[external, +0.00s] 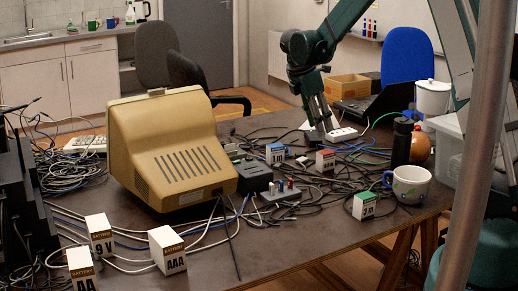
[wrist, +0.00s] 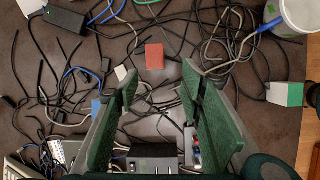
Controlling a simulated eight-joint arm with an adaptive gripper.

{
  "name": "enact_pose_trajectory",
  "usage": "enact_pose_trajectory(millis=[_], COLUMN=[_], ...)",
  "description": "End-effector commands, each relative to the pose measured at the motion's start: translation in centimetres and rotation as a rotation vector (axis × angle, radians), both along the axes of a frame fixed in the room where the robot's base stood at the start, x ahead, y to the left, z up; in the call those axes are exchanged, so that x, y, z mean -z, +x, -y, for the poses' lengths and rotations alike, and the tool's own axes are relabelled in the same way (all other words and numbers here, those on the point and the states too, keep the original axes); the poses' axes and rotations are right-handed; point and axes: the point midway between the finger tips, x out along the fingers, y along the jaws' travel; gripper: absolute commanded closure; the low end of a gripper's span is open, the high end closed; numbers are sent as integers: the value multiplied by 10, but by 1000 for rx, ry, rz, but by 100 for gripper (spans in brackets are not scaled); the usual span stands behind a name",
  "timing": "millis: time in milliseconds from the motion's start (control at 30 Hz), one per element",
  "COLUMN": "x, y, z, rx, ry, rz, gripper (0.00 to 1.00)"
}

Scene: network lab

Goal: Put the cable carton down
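My gripper (external: 320,128) hangs above the cable-strewn table, pointing down. In the wrist view its two green fingers (wrist: 158,84) stand wide apart with nothing held between them. Three small coloured cartons rest on the table: a blue and white one (external: 275,153), a red and white one (external: 325,160) and a green and white one (external: 364,205). I cannot tell which is the cable carton. In the wrist view the red top (wrist: 154,56) shows just beyond the fingertips, the green carton (wrist: 285,94) lies right, and the blue one (wrist: 98,108) is partly hidden by the left finger.
A bulky beige monitor (external: 172,150) stands left of my gripper. White battery boxes (external: 167,250) stand at the front left. A mug (external: 409,185), a dark bottle (external: 401,142) and a white pot (external: 432,98) stand at right. Loose cables cover much of the table.

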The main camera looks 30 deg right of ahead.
Motion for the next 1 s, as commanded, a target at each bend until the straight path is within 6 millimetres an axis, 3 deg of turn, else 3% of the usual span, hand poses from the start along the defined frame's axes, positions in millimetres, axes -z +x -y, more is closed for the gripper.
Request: enact_pose_trajectory(millis=[500,1000], x=[-83,-141], y=[-61,-131], z=[-27,-54], rx=[219,445], ry=[90,204], rz=[191,361], gripper=[61,61])
